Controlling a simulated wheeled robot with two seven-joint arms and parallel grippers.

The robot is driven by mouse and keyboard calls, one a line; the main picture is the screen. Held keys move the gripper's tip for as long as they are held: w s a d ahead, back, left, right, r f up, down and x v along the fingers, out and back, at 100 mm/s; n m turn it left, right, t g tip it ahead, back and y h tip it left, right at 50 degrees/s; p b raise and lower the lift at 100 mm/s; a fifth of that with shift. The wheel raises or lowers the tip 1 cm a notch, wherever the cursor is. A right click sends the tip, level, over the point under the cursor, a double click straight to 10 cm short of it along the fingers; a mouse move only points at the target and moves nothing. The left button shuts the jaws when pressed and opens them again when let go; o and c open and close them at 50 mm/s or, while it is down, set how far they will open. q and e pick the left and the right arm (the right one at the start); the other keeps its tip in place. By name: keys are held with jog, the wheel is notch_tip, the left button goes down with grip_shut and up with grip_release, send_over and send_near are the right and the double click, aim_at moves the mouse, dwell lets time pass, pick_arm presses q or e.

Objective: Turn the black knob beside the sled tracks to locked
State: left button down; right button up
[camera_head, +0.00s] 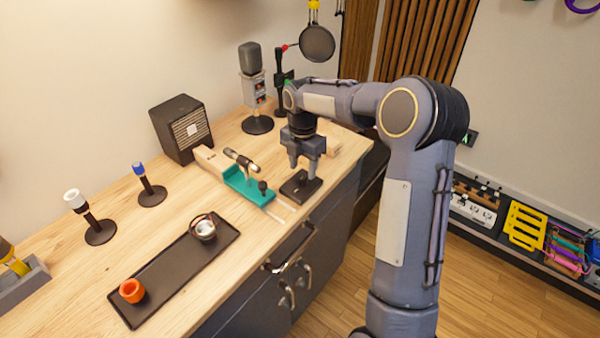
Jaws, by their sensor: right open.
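The sled tracks are pale rails (281,211) on the wooden counter, with a teal sled (247,187) on them. A silver-and-black microphone-like piece (241,160) sits over the sled, and a small black round-topped post (263,187) stands at its near right end. A dark base plate (291,190) lies to the right of the tracks; a black knob (300,182) appears on it, and its turn position is too small to tell. My right gripper (303,172) is open, pointing down just above this plate with its fingers around the knob area. I cannot tell whether they touch it. My left gripper is not in view.
A dark speaker box (181,128) and a standing microphone (254,90) are behind. The counter's front edge is close to the plate.

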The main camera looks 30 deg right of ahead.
aim_at(303, 177)
jog(key=shift+f, duration=1.65)
jog(key=shift+c, duration=0.4)
jog(key=c, duration=0.9)
